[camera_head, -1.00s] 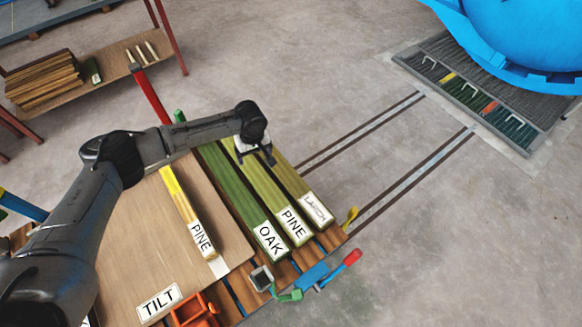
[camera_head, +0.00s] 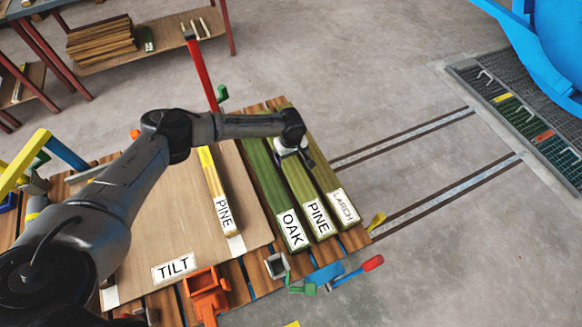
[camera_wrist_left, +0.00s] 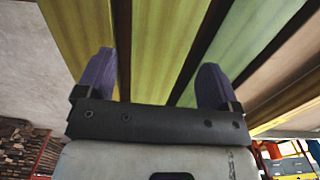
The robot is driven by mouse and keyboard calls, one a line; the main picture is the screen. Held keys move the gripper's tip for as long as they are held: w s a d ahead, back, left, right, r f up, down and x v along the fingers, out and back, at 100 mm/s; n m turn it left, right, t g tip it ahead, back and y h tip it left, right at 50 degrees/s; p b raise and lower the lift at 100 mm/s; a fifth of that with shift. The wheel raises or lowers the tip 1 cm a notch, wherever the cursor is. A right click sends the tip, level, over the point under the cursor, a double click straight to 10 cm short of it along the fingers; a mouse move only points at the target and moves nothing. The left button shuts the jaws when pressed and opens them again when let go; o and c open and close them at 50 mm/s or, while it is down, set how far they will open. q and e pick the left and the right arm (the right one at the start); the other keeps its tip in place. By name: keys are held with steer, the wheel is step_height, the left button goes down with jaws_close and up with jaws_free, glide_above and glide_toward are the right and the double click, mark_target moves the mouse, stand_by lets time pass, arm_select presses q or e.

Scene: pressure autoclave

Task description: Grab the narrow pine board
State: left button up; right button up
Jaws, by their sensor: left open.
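A green-tinted board labelled PINE (camera_head: 304,190) lies between the OAK board (camera_head: 269,185) and the LARCH board (camera_head: 325,175). A yellow board, also labelled PINE (camera_head: 214,184), lies apart on a brown panel and looks narrower. My left gripper (camera_head: 294,158) points down over the far part of the green-tinted PINE board. In the left wrist view my open fingers (camera_wrist_left: 155,85) stand either side of that PINE board (camera_wrist_left: 168,50), with the OAK board (camera_wrist_left: 240,45) on the right. Nothing is held. Contact cannot be told. My right gripper is out of view.
The brown panel (camera_head: 160,225) bears a TILT label. An orange part (camera_head: 208,292) and a red-handled tool (camera_head: 358,270) are at the near edge. A red post (camera_head: 200,75) rises behind the boards. Floor rails (camera_head: 440,195) run right to a grate below a blue vessel (camera_head: 545,40).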

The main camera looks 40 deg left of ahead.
mark_target(291, 165)
arm_select(q)
step_height(291, 165, down, 4)
steer(key=shift+s+d+f+b, duration=0.1)
steer(key=shift+s+b, duration=0.05)
steer(key=shift+b, duration=0.8)
steer(key=shift+f, duration=0.55)
steer(key=shift+c, duration=0.5)
steer(key=c, duration=0.6)
steer(key=shift+r, duration=0.1)
steer(key=c, duration=0.3)
